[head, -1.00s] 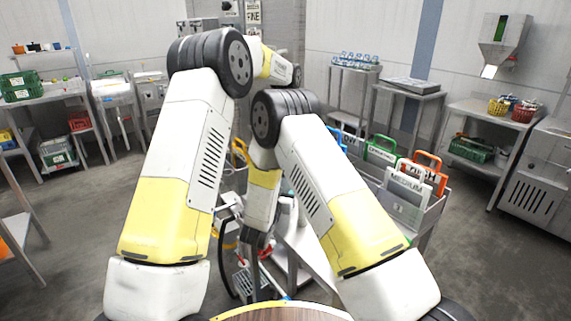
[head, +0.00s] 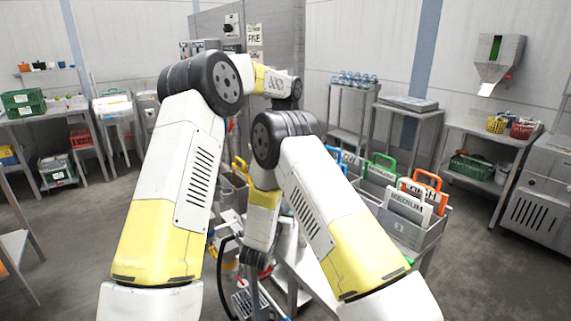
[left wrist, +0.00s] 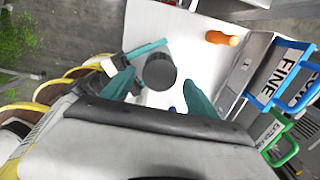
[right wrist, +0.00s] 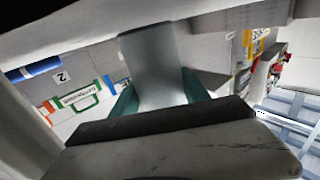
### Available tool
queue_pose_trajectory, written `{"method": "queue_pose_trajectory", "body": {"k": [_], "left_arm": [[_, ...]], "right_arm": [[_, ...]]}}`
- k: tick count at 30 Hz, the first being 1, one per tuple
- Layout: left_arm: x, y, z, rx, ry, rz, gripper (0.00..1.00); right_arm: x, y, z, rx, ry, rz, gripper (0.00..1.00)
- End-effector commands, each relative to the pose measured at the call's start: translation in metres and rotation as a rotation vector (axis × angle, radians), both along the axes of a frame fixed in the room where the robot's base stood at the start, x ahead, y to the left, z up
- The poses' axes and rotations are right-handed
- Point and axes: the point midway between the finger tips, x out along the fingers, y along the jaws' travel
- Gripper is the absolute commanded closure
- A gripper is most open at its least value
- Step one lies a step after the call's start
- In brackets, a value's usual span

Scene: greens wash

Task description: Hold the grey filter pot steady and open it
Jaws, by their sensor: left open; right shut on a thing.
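The grey filter pot (left wrist: 160,72) shows in the left wrist view as a dark round top above the white worktop. My left gripper (left wrist: 160,80) is open, its teal fingers on either side of the pot with gaps visible. In the right wrist view the pot (right wrist: 152,60) is a smooth grey cylinder. My right gripper (right wrist: 158,86) is shut on its side, a teal finger on each flank. A teal finger of my right gripper also shows beside the pot in the left wrist view. In the head view my arms hide the pot.
An orange-handled tool (left wrist: 222,38) lies on the white worktop near the pot. A grey rack (head: 420,228) with handled signs, including a FINE sign (left wrist: 286,75) with a blue handle, stands beside it. Side tables (head: 485,145) with baskets line the walls; open floor lies between.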

Motion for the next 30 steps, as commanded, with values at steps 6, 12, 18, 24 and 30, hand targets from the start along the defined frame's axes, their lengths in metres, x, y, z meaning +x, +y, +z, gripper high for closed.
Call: {"method": "queue_pose_trajectory", "body": {"k": [6, 12, 18, 24, 30], "left_arm": [[-0.001, 0.0, -0.036, 0.001, 0.005, 0.002, 0.32], [-0.001, 0.0, -0.056, 0.0, 0.003, 0.003, 0.32], [0.0, 0.0, -0.061, 0.0, 0.001, 0.003, 0.32], [0.0, 0.0, -0.06, 0.0, 0.001, 0.004, 0.42], [0.0, 0.0, -0.06, 0.0, 0.001, 0.004, 0.81]], "right_arm": [[0.0, 0.0, 0.0, 0.0, 0.0, 0.0, 1.0], [0.0, 0.0, 0.0, 0.0, 0.0, 0.0, 1.0], [0.0, 0.0, 0.0, 0.0, 0.0, 0.0, 1.0], [0.0, 0.0, 0.0, 0.0, 0.0, 0.0, 1.0], [0.0, 0.0, 0.0, 0.0, 0.0, 0.0, 1.0]]}}
